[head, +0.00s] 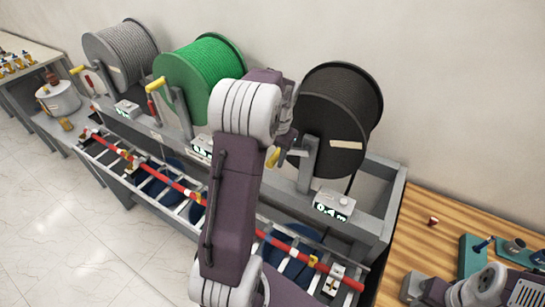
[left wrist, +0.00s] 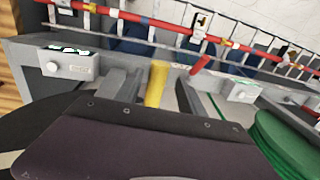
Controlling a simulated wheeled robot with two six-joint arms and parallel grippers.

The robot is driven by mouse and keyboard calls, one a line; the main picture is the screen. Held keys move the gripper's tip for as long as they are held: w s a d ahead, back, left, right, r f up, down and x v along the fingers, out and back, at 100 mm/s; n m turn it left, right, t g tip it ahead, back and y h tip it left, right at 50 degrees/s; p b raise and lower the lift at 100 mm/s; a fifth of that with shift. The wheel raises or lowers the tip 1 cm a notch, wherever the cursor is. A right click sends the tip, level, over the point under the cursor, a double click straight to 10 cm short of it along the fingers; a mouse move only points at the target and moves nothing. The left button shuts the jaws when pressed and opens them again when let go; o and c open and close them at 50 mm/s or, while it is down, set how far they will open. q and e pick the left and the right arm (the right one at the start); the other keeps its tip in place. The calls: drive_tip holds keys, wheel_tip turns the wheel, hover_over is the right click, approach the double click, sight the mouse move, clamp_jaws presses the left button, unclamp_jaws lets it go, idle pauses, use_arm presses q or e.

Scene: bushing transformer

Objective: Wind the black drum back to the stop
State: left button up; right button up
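The black drum (head: 340,105) stands at the right end of the rack, with a pale tag on its face. Its counter (head: 333,205) reads about 0.4 m. My left arm reaches up across the rack to the drum's left side. Its gripper is mostly hidden behind the arm in the head view, near a yellow handle (head: 273,157). In the left wrist view a yellow handle (left wrist: 156,83) stands upright just beyond the edge of my purple gripper body, between two grey bars. I cannot tell whether the fingers close on it. My right gripper's fingers are not visible.
The green drum (head: 203,72) and grey drum (head: 122,52) stand to the left on the rack. A red bar (head: 180,187) runs along the rack's front. A wooden table (head: 430,225) with small items stands at right. White floor lies in front.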

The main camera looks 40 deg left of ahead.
use_arm(q)
drive_tip(key=shift+w+a+f, duration=0.15)
drive_tip(key=shift+w+a, duration=0.05)
drive_tip(key=r, duration=0.6)
drive_tip(key=d+r+b, duration=0.1)
drive_tip(key=r, duration=0.2)
drive_tip(key=shift+w, duration=0.1)
drive_tip(key=shift+d, duration=0.1)
